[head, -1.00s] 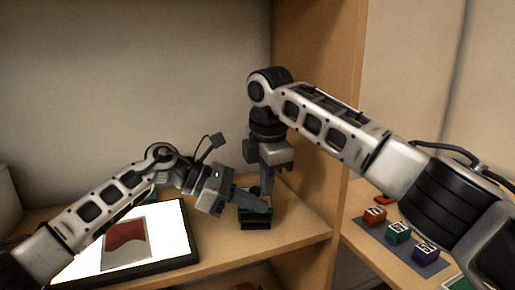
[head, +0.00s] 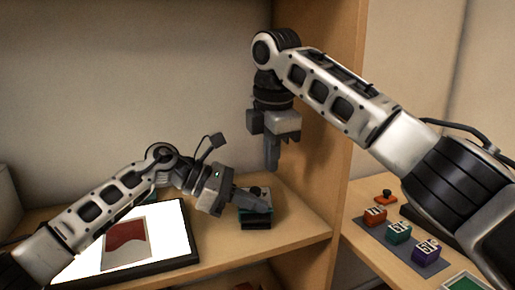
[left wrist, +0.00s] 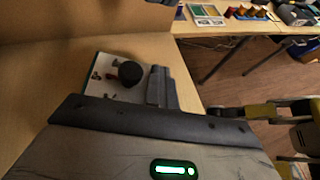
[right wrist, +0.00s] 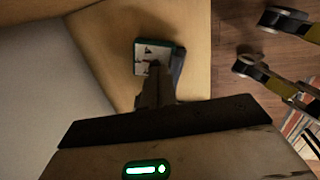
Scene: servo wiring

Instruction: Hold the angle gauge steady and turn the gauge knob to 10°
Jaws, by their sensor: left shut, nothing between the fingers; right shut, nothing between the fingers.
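The angle gauge (head: 256,222) is a small dark block with a green edge on the wooden shelf. In the left wrist view its pale face (left wrist: 104,88) carries a round black knob (left wrist: 130,73); I cannot read the angle. My left gripper (head: 262,204) is shut and empty, its fingers low along the gauge's side; I cannot tell if they touch it. My right gripper (head: 272,165) is shut and empty, pointing down in the air above the gauge. In the right wrist view its fingers (right wrist: 156,80) cover part of the gauge face (right wrist: 146,63).
A lit panel with a red picture (head: 127,243) lies left of the gauge, under my left arm. A wooden side wall (head: 318,150) stands right of it. Beyond, orange (head: 375,217), teal (head: 398,233) and purple (head: 426,251) blocks sit on a mat.

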